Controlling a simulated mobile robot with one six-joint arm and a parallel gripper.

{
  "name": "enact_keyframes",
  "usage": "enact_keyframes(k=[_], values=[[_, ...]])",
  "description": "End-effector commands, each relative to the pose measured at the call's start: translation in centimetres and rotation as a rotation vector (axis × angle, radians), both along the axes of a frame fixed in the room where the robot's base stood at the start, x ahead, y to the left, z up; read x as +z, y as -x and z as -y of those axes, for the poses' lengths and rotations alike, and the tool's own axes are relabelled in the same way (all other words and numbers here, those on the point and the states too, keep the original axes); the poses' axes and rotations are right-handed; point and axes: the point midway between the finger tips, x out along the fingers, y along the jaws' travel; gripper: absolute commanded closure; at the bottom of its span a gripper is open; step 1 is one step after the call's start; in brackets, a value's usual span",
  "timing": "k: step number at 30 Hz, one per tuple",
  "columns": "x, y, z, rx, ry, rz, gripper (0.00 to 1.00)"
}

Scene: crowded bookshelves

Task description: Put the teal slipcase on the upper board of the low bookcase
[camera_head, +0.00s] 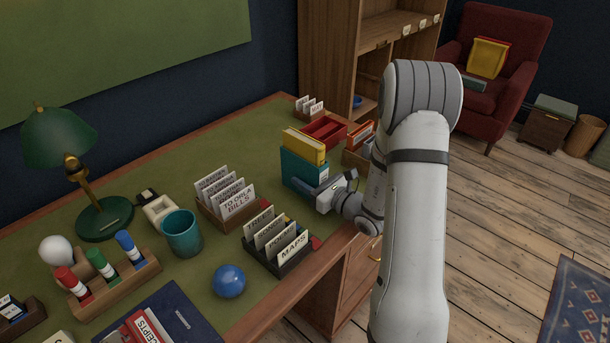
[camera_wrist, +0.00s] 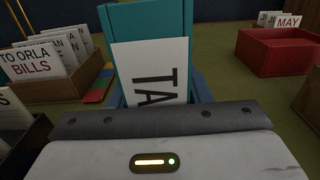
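The teal slipcase (camera_head: 303,172) stands upright at the far right part of the desk. A yellow block or book (camera_head: 304,146) shows at its top. In the wrist view the teal slipcase (camera_wrist: 150,22) is straight ahead, with a white label starting "TA" on its near face. My gripper (camera_head: 322,187) is at its near side, with blue fingers flanking it low down. Whether they press on it is unclear. A wooden bookcase (camera_head: 336,50) stands behind the desk; I cannot tell whether it is the low bookcase.
Card holders (camera_head: 240,212) and (camera_head: 278,246) stand left of and in front of the slipcase. A red tray (camera_head: 324,130) is just behind it. A teal cup (camera_head: 182,233), blue ball (camera_head: 229,281) and green lamp (camera_head: 60,139) are farther left. The floor at right is mostly open.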

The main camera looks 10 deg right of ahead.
Motion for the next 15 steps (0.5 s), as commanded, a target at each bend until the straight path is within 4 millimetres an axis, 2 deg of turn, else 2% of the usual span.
enact_keyframes(k=[2,12,15], values=[[0.00,0.01,0.02,0.000,0.000,0.000,0.63],[-0.01,0.03,0.07,-0.001,0.000,0.000,0.91],[0.09,0.00,0.09,-0.001,0.000,0.002,0.95]])
